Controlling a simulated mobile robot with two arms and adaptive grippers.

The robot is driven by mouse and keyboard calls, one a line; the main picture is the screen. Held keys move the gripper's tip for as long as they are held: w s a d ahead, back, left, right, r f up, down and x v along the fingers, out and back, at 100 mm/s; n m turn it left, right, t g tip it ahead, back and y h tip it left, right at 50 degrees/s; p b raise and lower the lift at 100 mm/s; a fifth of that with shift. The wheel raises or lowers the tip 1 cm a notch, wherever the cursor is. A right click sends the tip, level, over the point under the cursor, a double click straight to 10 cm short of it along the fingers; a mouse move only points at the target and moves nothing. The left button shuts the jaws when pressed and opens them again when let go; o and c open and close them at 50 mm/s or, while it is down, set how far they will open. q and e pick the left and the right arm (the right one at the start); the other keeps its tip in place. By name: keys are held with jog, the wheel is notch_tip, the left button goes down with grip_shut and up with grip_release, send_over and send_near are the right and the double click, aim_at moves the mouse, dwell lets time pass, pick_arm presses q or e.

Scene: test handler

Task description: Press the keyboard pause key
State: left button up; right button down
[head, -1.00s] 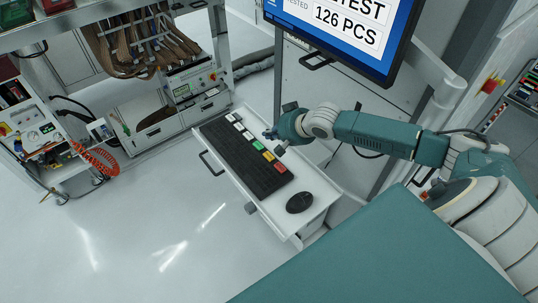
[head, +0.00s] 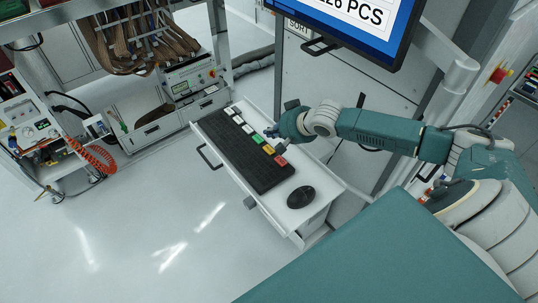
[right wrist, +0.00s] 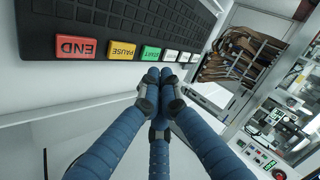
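The black keyboard (head: 236,152) lies on a pulled-out white drawer shelf. A row of white, green, yellow and red keys runs along its right side. In the right wrist view the yellow key (right wrist: 122,50) is labelled PAUSE, between the red END key (right wrist: 75,47) and the green START key (right wrist: 151,54). My right gripper (right wrist: 158,78) has its blue fingers together with nothing between them. In that view its tips appear just below the START key, right of PAUSE; contact is not visible. In the head view the right gripper (head: 273,138) is beside the coloured keys. My left gripper is not in view.
A black mouse (head: 301,197) lies on the drawer shelf (head: 318,205) near the keyboard's front end. A monitor (head: 385,35) hangs above, behind my right arm. An open cabinet with brown cables (head: 135,40) stands at the upper left.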

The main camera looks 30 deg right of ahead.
aim_at(271, 150)
notch_tip(271, 150, down, 3)
jog(key=shift+r+b, duration=0.1)
jog(key=shift+b, duration=0.9)
jog(key=shift+f, duration=0.9)
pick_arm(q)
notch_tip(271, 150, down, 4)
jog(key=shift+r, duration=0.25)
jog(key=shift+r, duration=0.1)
pick_arm(e)
jog(key=shift+f, duration=0.15)
jog(key=shift+f, duration=0.3)
jog(key=shift+f, duration=0.4)
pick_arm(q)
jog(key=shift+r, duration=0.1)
pick_arm(e)
jog(key=shift+r, duration=0.1)
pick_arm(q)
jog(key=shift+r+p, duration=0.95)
pick_arm(e)
jog(key=shift+r, duration=0.7)
